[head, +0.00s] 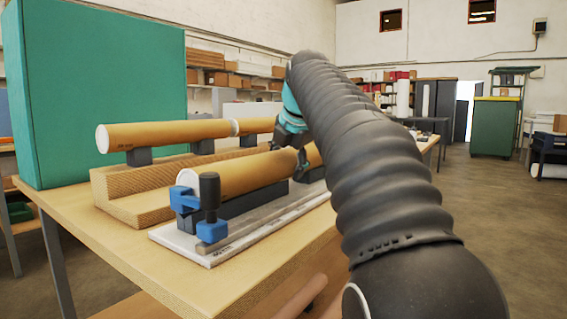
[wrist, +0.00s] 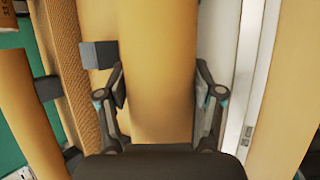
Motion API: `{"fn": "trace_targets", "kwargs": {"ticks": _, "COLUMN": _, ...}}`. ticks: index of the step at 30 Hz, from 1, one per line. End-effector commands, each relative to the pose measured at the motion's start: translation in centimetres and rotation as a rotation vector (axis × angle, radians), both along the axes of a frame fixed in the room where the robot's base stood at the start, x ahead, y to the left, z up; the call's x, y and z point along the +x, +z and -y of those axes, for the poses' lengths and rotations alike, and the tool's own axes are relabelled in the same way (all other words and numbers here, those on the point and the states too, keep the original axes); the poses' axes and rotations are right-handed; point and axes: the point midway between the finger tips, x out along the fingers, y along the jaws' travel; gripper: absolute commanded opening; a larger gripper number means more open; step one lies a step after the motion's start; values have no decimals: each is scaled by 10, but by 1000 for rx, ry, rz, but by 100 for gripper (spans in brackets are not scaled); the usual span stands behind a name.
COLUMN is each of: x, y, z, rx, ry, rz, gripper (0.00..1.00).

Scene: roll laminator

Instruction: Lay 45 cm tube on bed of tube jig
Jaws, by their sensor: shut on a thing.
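A tan cardboard tube with a white near end (head: 245,175) lies lengthwise along the dark bed (head: 240,201) of the tube jig. It looks level and on or very close to the bed; I cannot tell whether it touches along its full length. Its near end is beside the blue clamp (head: 212,231) with a black knob. My gripper (head: 292,158) is shut on the tube from above, around its far half. In the wrist view the tube (wrist: 158,60) runs between the two fingers of my gripper (wrist: 160,85). The jig's pale base plate (wrist: 217,35) shows to its right.
Behind the jig, more tan tubes (head: 170,133) rest on dark supports above a stepped wooden block (head: 125,185). A green panel (head: 95,95) stands at the left. The wooden table (head: 150,275) is clear in front of the jig.

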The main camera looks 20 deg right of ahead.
Motion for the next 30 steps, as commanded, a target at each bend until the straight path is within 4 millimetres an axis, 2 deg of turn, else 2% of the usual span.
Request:
{"fn": "trace_targets", "kwargs": {"ticks": 12, "x": 1, "y": -1, "z": 0, "rx": 0, "ry": 0, "rz": 1, "gripper": 25}}
{"fn": "trace_targets", "kwargs": {"ticks": 13, "x": 1, "y": -1, "z": 0, "rx": 0, "ry": 0, "rz": 1, "gripper": 69}}
{"fn": "trace_targets", "kwargs": {"ticks": 16, "x": 1, "y": -1, "z": 0, "rx": 0, "ry": 0, "rz": 1, "gripper": 94}}
{"fn": "trace_targets", "kwargs": {"ticks": 26, "x": 1, "y": -2, "z": 0, "rx": 0, "ry": 0, "rz": 0, "gripper": 96}}
{"fn": "trace_targets", "kwargs": {"ticks": 30, "x": -3, "y": 4, "z": 0, "rx": 0, "ry": 0, "rz": 1, "gripper": 96}}
